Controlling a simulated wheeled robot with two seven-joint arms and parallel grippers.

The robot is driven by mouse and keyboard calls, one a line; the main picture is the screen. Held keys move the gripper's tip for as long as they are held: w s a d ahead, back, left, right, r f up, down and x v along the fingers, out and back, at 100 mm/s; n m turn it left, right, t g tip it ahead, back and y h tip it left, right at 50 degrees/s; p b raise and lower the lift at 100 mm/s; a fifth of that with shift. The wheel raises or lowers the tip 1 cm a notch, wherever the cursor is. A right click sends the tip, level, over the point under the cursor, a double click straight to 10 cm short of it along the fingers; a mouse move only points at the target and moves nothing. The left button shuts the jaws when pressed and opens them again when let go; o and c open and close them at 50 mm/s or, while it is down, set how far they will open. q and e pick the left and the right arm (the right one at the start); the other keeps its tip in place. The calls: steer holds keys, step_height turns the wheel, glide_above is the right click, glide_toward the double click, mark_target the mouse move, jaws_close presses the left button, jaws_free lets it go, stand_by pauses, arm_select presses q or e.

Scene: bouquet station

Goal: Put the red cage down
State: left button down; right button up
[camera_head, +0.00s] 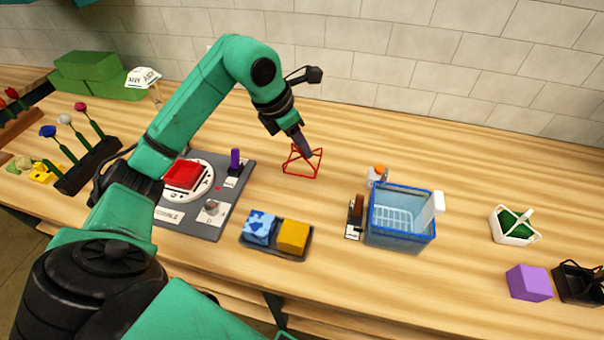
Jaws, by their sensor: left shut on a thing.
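The red cage (301,170) is a small open wire frame in the middle of the wooden table. My left gripper (304,150) reaches down to its top and is shut on it. The fingers hide part of the cage's upper side. I cannot tell whether the cage's bottom touches the table. My right gripper is not in view.
A grey board (205,226) with a red block (183,175) on a round dial and a purple peg (235,161) stands left of the cage. A tray with blue and yellow blocks (293,237) is in front. A blue basket (401,213) stands right.

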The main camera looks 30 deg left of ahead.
mark_target(284, 164)
arm_select(q)
step_height(284, 164, down, 10)
steer(key=shift+d+r+p, duration=0.1)
steer(key=shift+d+p, duration=0.05)
steer(key=shift+p, duration=0.7)
steer(key=shift+f+b, duration=0.3)
steer(key=shift+f, duration=0.1)
steer(key=c, duration=0.5)
jaws_free()
steer(key=shift+r, duration=0.1)
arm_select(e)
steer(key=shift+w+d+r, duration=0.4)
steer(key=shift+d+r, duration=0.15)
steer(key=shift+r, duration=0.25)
arm_select(q)
steer(key=shift+r, duration=0.3)
steer(key=b+v, duration=0.2)
steer(key=v, duration=0.9)
steer(key=shift+s+r, duration=0.1)
steer(key=shift+r, duration=0.25)
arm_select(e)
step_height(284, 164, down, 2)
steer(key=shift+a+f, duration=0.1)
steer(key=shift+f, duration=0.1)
